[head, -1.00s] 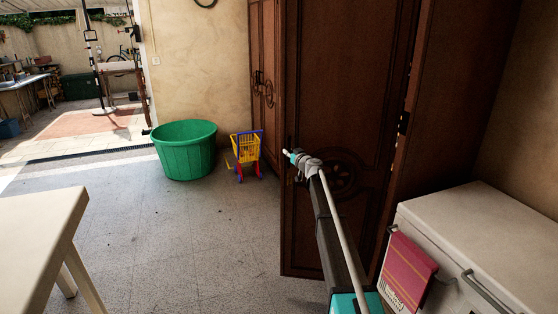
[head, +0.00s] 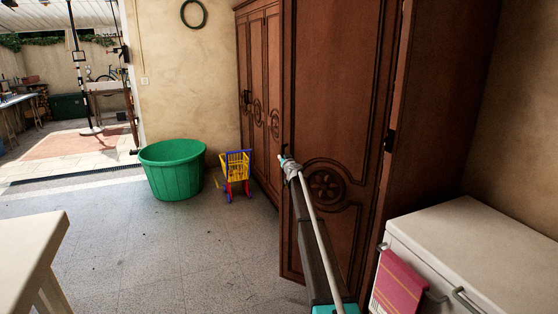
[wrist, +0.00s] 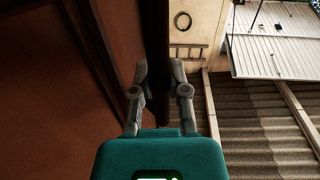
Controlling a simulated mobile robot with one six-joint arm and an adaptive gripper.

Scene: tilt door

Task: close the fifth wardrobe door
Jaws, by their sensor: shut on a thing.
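The open wardrobe door (head: 340,90) is a brown wooden panel with a carved round ornament. It stands out from the wardrobe, its free edge on the left and its hinge side on the right. My gripper (head: 288,163) is at this free edge, about mid-height. In the wrist view, the two fingers of my gripper (wrist: 160,80) are on either side of the dark door edge (wrist: 160,50), shut on it. The door's inner face (wrist: 40,70) fills the left of that view. Other wardrobe doors (head: 257,100) at the back left look shut.
A white chest (head: 460,235) with a pink towel (head: 398,285) stands right of the door, near its hinge side. A green tub (head: 172,172) and a toy cart (head: 236,172) stand at the back left. A pale table (head: 30,245) is at front left. Tiled floor between is clear.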

